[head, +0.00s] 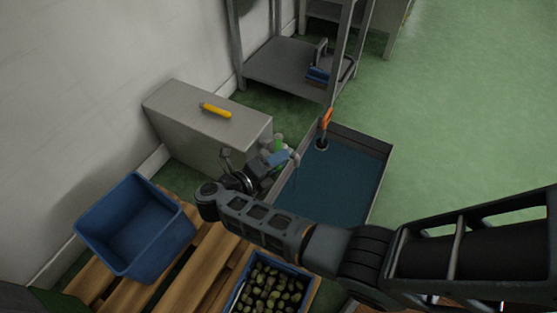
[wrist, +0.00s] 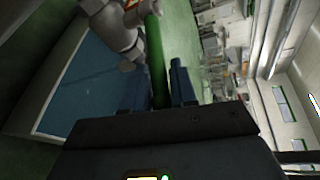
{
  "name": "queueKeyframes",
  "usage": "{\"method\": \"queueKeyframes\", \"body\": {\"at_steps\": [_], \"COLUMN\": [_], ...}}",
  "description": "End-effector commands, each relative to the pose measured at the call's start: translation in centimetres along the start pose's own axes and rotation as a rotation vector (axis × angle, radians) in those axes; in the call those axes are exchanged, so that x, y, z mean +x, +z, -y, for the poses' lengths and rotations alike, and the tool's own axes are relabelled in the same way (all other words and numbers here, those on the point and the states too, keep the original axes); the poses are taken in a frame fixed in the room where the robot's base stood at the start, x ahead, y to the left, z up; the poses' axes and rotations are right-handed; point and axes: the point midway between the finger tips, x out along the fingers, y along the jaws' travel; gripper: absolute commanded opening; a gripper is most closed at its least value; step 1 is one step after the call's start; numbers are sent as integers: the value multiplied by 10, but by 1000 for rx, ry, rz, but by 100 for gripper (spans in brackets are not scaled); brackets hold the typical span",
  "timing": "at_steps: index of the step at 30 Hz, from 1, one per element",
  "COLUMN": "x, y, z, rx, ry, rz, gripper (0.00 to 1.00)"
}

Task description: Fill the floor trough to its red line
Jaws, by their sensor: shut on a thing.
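The floor trough (head: 378,152) is a grey rectangular basin holding dark blue water; it also shows at the left of the wrist view (wrist: 38,125). I cannot make out a red line on it. My gripper (head: 278,158) is at the trough's left rim, its blue fingers (wrist: 158,85) shut on a green lever (wrist: 156,55). Beside the lever is a grey metal tap body (wrist: 118,28), partly hidden by my gripper in the head view. I cannot tell whether water is running. An orange-handled upright piece (head: 326,120) stands in the trough's far left corner.
A grey cabinet (head: 185,125) with a yellow object (head: 215,110) on top stands against the wall. A blue empty crate (head: 130,225) and a crate of olives (head: 268,288) sit on a wooden pallet (head: 205,265). A metal shelf (head: 285,70) stands behind. The green floor at right is clear.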

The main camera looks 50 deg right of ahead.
Motion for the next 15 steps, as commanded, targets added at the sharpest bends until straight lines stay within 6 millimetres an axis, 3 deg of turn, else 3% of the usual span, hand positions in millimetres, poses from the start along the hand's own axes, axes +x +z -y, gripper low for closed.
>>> {"method": "queueKeyframes", "body": {"at_steps": [4, 5, 9, 15], "x": [0, 0, 0, 0], "y": [0, 0, 0, 0], "z": [-1, -1, -1, 0], "rx": [-1, -1, -1, 0], "ry": [3, 3, 2, 1], "rz": [2, 2, 2, 2], "gripper": [0, 29, 41, 41]}}
